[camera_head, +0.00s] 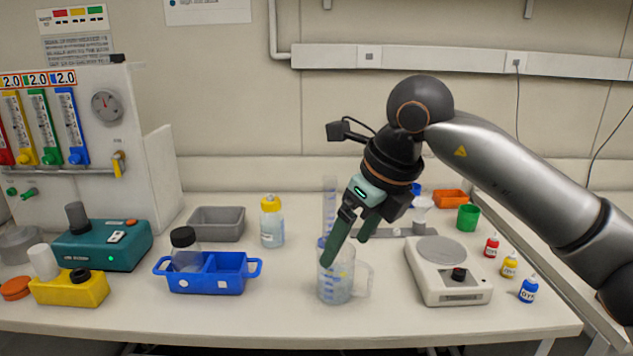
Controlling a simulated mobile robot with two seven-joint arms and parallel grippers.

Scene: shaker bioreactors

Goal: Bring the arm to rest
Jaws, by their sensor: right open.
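My right arm comes in from the right side of the head view, bent at a high joint, with the forearm pointing down. My right gripper (346,246) has dark green fingers spread apart, and nothing shows between them. It is over and in front of a clear beaker (336,285) with a handle and blue markings on the bench. One finger overlaps the beaker's rim in the picture; I cannot tell whether it touches or reaches inside. My left gripper is not in view.
A blue caddy (207,282) with a dark-capped bottle stands left of the beaker. A white scale (446,279) is right of it, near small dye bottles (528,290). A yellow-capped bottle (272,224) and grey tray (217,225) stand behind. The front bench strip is clear.

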